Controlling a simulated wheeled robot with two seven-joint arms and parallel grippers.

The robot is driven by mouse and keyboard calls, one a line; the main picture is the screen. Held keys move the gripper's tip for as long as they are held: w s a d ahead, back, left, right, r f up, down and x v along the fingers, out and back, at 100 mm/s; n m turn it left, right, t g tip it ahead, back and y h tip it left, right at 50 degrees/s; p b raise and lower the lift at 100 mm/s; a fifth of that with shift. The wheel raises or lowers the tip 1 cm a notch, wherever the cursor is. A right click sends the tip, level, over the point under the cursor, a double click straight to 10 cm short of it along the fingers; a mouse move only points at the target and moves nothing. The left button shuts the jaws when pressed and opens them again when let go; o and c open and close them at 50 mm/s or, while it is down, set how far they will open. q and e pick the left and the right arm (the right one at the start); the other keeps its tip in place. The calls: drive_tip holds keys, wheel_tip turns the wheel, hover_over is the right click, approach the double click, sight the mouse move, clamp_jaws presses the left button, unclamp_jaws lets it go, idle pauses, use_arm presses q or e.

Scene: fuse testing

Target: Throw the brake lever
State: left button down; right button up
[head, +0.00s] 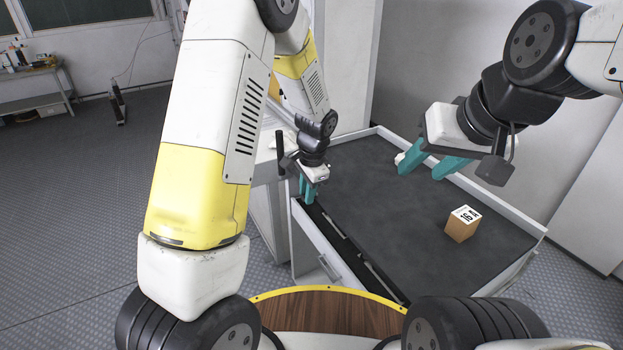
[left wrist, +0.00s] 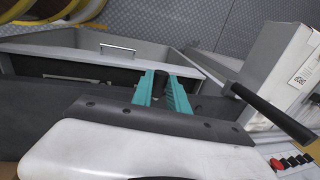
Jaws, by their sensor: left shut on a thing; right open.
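My left gripper (head: 308,192) is at the left edge of the dark-topped table, fingers pointing down. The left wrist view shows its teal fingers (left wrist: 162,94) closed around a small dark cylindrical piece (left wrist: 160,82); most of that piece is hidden. A black lever-like handle (left wrist: 272,112) slants beside the gripper, apart from the fingers, against a pale cabinet. A black handle also shows just left of the gripper in the head view (head: 281,148). I cannot tell for certain which piece is the brake lever.
A brown cube with a white label (head: 461,226) sits on the table's right part. The table (head: 385,205) has a raised pale rim and is otherwise mostly clear. Red and black buttons (left wrist: 291,162) sit on the cabinet beside the lever. A drawer handle (left wrist: 117,47) is on the near side.

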use_arm(q)
drive_tip(key=shift+w+a, duration=0.1)
idle(0.8)
drive_tip(key=shift+w+a+r+g+h, duration=0.3)
drive_tip(key=shift+w+g+h, duration=0.15)
drive_tip(key=shift+g, duration=0.15)
drive_tip(key=shift+w+a+r+g+h, duration=0.15)
drive_tip(key=shift+w+a+g+h, duration=0.35)
drive_tip(key=shift+w, duration=0.5)
drive_tip(key=shift+w+a+r+g+h, duration=0.15)
drive_tip(key=shift+w+a+g+h, duration=0.1)
drive_tip(key=shift+w+a+g, duration=0.5)
drive_tip(key=shift+w, duration=0.2)
drive_tip(key=c, duration=1.3)
unclamp_jaws()
